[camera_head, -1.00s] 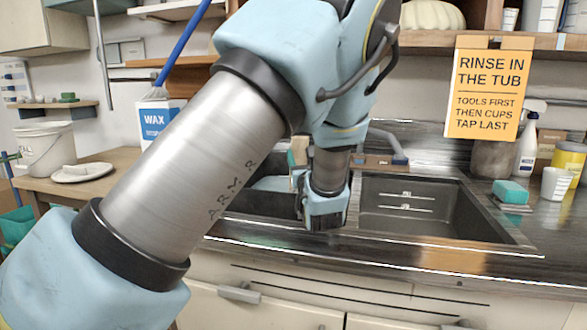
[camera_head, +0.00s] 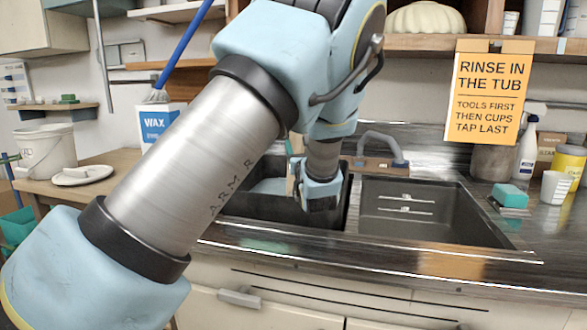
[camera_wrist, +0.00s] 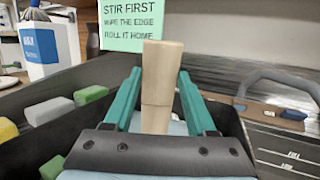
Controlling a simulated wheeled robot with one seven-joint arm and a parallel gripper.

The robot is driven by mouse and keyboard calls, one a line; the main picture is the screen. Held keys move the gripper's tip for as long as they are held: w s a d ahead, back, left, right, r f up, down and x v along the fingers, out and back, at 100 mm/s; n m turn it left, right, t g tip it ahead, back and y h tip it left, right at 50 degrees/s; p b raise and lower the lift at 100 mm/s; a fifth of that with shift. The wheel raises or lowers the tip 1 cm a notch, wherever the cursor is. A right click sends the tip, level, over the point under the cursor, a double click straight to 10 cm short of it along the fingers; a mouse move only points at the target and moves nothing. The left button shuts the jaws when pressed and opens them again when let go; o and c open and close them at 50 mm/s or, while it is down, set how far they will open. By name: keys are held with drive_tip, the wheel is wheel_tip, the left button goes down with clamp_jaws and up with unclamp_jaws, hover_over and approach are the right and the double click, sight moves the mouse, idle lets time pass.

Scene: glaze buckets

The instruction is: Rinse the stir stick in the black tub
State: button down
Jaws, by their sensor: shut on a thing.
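My gripper (camera_wrist: 158,100) is shut on the stir stick (camera_wrist: 160,75), a pale wooden stick between its two teal fingers in the wrist view. In the head view my gripper (camera_head: 320,195) is low at the right side of the black tub (camera_head: 262,209), left of the empty sink basin. Pale blue water (camera_head: 270,187) shows in the tub. The stick's lower end is hidden behind the gripper body in the wrist view, so I cannot tell how deep it reaches.
The sink basin (camera_head: 420,215) and grey tap (camera_head: 385,145) are to the right. A teal sponge (camera_head: 510,195) and white cup (camera_head: 555,187) stand on the right counter. Several coloured blocks, one green (camera_wrist: 90,95), show at the left in the wrist view. A wax box (camera_head: 155,122) stands behind.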

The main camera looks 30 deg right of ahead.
drive_tip(key=s+r+p, duration=0.3)
drive_tip(key=r+p, duration=0.4)
drive_tip(key=r, duration=0.6)
drive_tip(key=shift+a+r+p, duration=0.35)
drive_tip(key=shift+p, duration=0.05)
idle(0.7)
drive_tip(key=shift+r+p, duration=1.4)
drive_tip(key=shift+r, duration=1.1)
